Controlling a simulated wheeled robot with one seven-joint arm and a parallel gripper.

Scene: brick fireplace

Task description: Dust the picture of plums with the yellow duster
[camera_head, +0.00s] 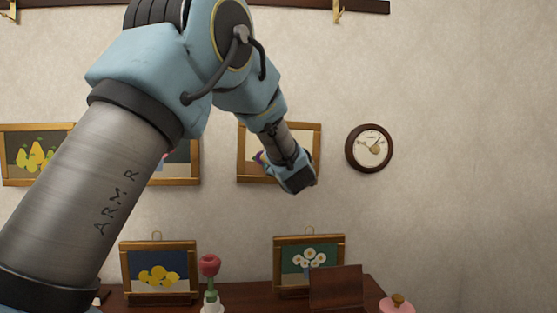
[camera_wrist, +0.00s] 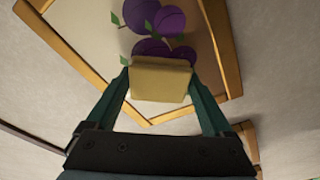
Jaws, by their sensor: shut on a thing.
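The picture of plums (camera_wrist: 190,50) hangs on the wall in a gold-brown wooden frame, with purple plums and green leaves on a pale ground. In the head view its frame (camera_head: 240,150) shows behind my arm, which hides most of the plums. My gripper (camera_wrist: 160,76) is shut on the yellow duster (camera_wrist: 160,82), a dull yellow block between the two green fingers. The duster overlaps the lower plum in the wrist view. I cannot tell whether it touches the picture. In the head view the duster is hidden behind my wrist.
A round clock (camera_head: 369,148) hangs right of the plums. A pear picture (camera_head: 35,155) and a partly hidden picture (camera_head: 182,158) hang left. Below, a dark wooden surface (camera_head: 230,297) holds a yellow-fruit picture (camera_head: 158,272), a daisy picture (camera_head: 308,257), a rose (camera_head: 209,267) and a pink lidded pot (camera_head: 397,305).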

